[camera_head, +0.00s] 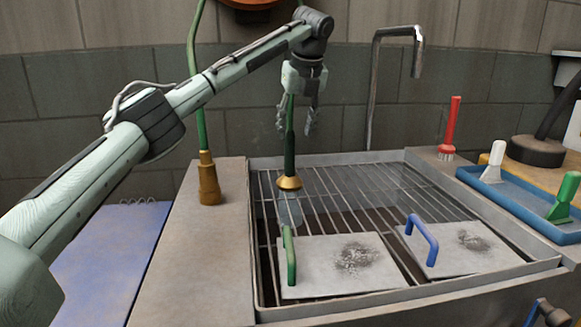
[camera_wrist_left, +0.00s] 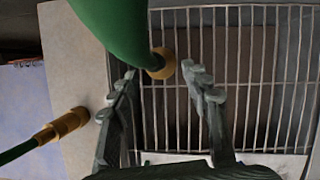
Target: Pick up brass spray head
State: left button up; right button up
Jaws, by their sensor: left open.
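The brass spray head (camera_head: 289,183) is a flared brass end on a dark green handle, hanging upright over the sink grate. In the left wrist view its brass end (camera_wrist_left: 161,64) shows beyond my fingertips, with the large green body close to the camera at the upper left. My left gripper (camera_head: 297,122) points down, open, its fingers at the height of the green handle. In the left wrist view the gripper (camera_wrist_left: 165,84) holds nothing between its fingers. I cannot tell whether the handle lies between them or just beside them. My right gripper is not in view.
A brass hose fitting (camera_head: 208,182) with a green hose stands on the left ledge. The sink (camera_head: 253,240) holds a wire grate and two plates with green and blue handles. A bent pipe (camera_head: 373,90) rises behind. A blue tray (camera_head: 520,208) and red brush (camera_head: 452,125) stand right.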

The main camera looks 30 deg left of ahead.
aim_at(289, 147)
pick_arm(q)
jog(key=x, duration=0.7)
jog(key=shift+s+a, duration=0.2)
jog(key=shift+a, duration=0.05)
jog(key=shift+r, duration=0.1)
grip_shut()
